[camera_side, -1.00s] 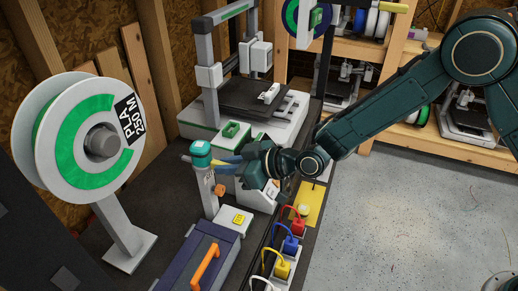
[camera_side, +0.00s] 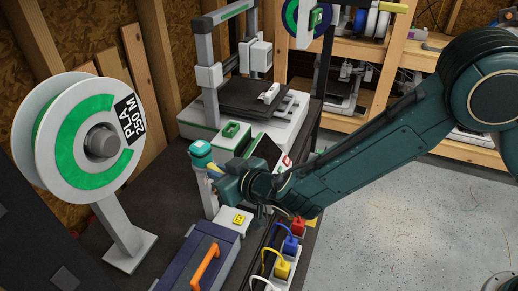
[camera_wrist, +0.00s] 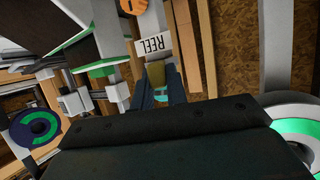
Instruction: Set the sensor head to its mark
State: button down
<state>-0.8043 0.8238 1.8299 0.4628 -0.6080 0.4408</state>
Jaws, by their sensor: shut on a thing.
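The sensor head (camera_side: 201,148), with a teal cap, sits on top of an upright grey post (camera_side: 208,198) in the side view. My gripper (camera_side: 213,170) is beside the head at its lower right, and it is shut on it. In the wrist view, my fingers (camera_wrist: 160,84) flank a tan piece and a small teal patch of the head (camera_wrist: 160,95). A white label reading REEL (camera_wrist: 150,46) and an orange knob (camera_wrist: 133,6) lie beyond the fingertips. My wrist hides part of the post in the side view. I cannot pick out the mark.
A large filament spool (camera_side: 88,135) stands at the left. A printer (camera_side: 245,120) is behind the post. A dark blue box with an orange handle (camera_side: 205,267) and a power strip with coloured plugs (camera_side: 282,268) are in front. Open floor (camera_side: 400,235) lies right.

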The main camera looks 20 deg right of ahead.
jog(key=shift+s+a+f+m+t+h, duration=0.15)
jog(key=shift+a+m+h, duration=0.2)
jog(key=shift+m+h, duration=0.25)
jog(key=shift+s+a+r+m+t+h, duration=0.15)
jog(key=shift+a+m+h, duration=0.2)
jog(key=shift+m+h, duration=0.25)
jog(key=shift+a+f+h, duration=0.1)
jog(key=shift+h, duration=0.4)
jog(key=c, duration=1.4)
grip_release()
jog(key=v, duration=0.7)
jog(key=shift+s, duration=0.2)
